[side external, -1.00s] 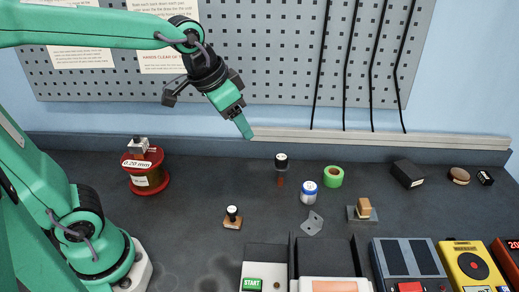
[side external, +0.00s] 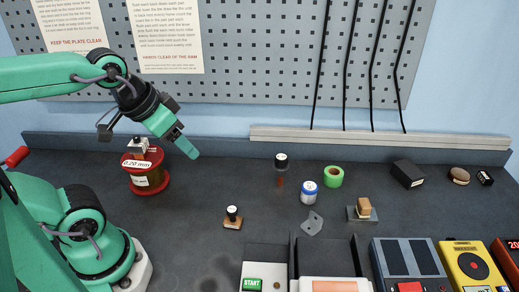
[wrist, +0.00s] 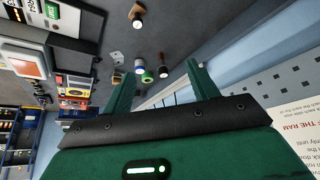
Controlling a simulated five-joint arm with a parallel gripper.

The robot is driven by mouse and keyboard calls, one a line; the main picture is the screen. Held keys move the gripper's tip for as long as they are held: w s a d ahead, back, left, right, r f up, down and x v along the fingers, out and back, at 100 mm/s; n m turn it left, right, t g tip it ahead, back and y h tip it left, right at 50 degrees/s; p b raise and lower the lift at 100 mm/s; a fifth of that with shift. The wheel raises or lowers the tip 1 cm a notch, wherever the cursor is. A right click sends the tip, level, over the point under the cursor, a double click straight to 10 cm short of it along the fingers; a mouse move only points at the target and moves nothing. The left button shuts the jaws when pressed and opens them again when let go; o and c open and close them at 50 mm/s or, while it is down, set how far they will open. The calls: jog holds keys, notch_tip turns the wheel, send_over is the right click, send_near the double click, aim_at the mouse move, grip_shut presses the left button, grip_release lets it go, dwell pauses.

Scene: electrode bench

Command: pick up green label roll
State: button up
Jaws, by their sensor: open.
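The green label roll (side external: 333,176) lies on the dark bench right of centre in the side view, just behind a white and blue jar (side external: 309,191). It also shows in the wrist view (wrist: 147,77), small, between my fingers and beyond them. My gripper (side external: 190,150) is up and to the left of the roll, in the air near a red spool, well apart from the roll. In the wrist view the two green fingers stand apart with nothing between them.
A red wire spool (side external: 146,172) stands below my gripper. A black-topped stamp (side external: 281,163) stands left of the roll, another stamp (side external: 233,217) nearer the front. A wooden block (side external: 363,209) and grey plate (side external: 312,223) lie nearby. Trays and devices line the front edge.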

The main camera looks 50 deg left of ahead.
dwell(0.4)
jog(key=o, duration=0.4)
jog(key=shift+o, duration=0.2)
jog(key=shift+w+r, duration=0.1)
